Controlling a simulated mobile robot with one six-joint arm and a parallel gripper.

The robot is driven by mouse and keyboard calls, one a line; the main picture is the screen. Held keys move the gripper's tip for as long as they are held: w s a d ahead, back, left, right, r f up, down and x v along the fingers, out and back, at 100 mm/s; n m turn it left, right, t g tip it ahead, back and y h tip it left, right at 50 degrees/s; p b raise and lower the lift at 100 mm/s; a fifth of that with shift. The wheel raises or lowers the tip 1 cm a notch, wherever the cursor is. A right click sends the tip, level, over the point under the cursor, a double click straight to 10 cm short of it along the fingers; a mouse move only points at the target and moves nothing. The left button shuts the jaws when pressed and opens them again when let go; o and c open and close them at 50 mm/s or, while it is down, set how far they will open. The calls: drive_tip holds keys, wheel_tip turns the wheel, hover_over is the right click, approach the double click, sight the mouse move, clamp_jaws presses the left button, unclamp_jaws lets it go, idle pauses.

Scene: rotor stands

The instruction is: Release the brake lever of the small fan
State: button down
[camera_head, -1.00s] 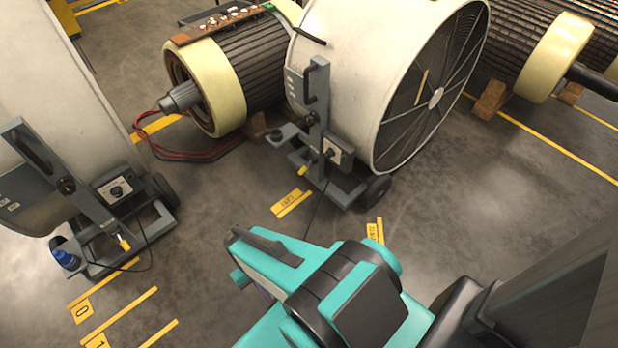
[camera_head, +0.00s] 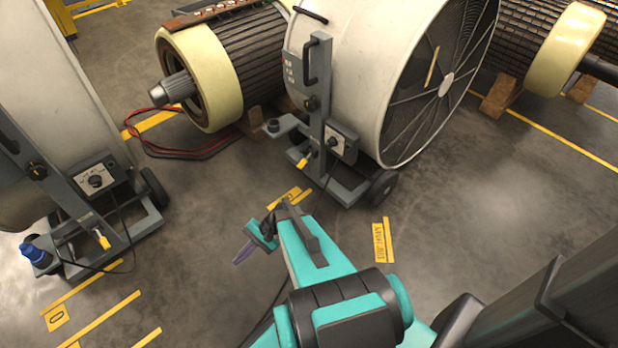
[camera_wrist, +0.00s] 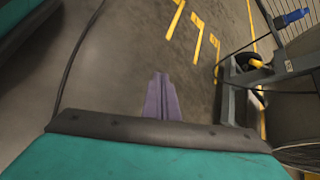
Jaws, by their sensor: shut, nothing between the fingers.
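Two drum fans on grey wheeled stands show in the head view. The middle fan (camera_head: 365,50) has a round grille; the left fan (camera_head: 40,110) is cut off by the frame. I cannot tell for sure which is the small one. A yellow-tipped lever (camera_head: 303,163) sits low on the middle stand, and another yellow-tipped lever (camera_head: 103,240) on the left stand. My gripper (camera_head: 243,253) is over the floor between the stands, apart from both. Its purple fingers (camera_wrist: 161,97) are shut and empty in the wrist view, where a yellow-tipped lever (camera_wrist: 257,63) shows right of them.
A blue object (camera_head: 35,253) sits on the left stand's front corner. A rotor (camera_head: 205,75) with red cables (camera_head: 165,148) lies behind. Another rotor (camera_head: 565,50) rests on wooden blocks (camera_head: 505,90) at right. Floor between the stands is open, with yellow markings (camera_head: 383,240).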

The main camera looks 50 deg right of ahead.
drive_tip(key=w+d+f+m+t+b, duration=0.2)
drive_tip(key=w+d+t+b, duration=0.1)
drive_tip(key=d, duration=0.3)
drive_tip(key=w+d+f+m+t+b, duration=0.2)
drive_tip(key=w+d+m+t+b, duration=0.15)
drive_tip(key=d, duration=0.25)
drive_tip(key=m+t+h+b, duration=0.9)
drive_tip(key=m+t+b, duration=0.2)
drive_tip(key=b, duration=0.1)
approach(306, 160)
wheel_tip(306, 160, down, 5)
drive_tip(key=s, duration=0.2)
drive_tip(key=shift+a, duration=0.15)
drive_tip(key=shift+w, duration=0.15)
drive_tip(key=b+x, duration=0.3)
drive_tip(key=x, duration=0.6)
drive_tip(key=shift+w+b, duration=0.35)
drive_tip(key=shift+w, duration=0.05)
drive_tip(key=shift+s+r+p, duration=0.2)
drive_tip(key=shift+r+p, duration=0.05)
drive_tip(key=shift+p, duration=0.1)
